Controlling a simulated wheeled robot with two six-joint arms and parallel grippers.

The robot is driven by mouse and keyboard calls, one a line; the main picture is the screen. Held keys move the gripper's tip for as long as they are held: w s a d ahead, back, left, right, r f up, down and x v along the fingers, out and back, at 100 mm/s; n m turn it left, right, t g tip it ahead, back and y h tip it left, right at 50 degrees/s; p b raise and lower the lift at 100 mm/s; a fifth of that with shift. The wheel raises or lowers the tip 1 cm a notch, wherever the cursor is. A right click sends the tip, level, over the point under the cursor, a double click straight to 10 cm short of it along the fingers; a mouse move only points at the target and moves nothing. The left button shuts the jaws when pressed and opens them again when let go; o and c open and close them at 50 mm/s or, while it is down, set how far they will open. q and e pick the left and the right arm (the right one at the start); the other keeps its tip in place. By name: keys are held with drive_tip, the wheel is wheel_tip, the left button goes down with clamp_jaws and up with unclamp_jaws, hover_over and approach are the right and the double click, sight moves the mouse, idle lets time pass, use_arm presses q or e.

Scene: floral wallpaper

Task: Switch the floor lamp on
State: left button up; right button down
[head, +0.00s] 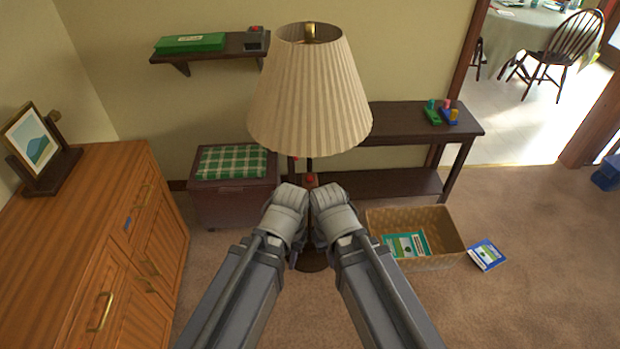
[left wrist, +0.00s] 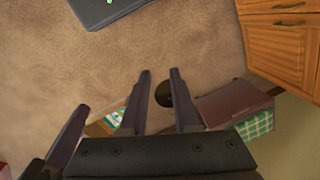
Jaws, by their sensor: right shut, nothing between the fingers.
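The floor lamp (head: 310,95) stands upright in the middle of the head view, with a cream pleated shade that looks unlit. A small red part (head: 310,180) shows on its dark pole just below the shade. The dark round base (head: 312,262) shows between my arms. My left gripper (head: 287,200) and my right gripper (head: 333,200) are close together on either side of the pole, below the red part; their fingertips are hidden there. In the left wrist view, my left gripper (left wrist: 161,80) has its fingers apart and empty, with the lamp base beyond. My right gripper is shut and empty.
A wooden cabinet (head: 110,235) with a picture frame (head: 32,138) stands left. A chest with a plaid cushion (head: 232,162) and a dark console table (head: 400,122) stand behind. A wicker basket (head: 440,225) and a blue book (head: 487,254) are right. Carpet is free at the lower right.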

use_arm(q)
clamp_jaws()
idle(1.4)
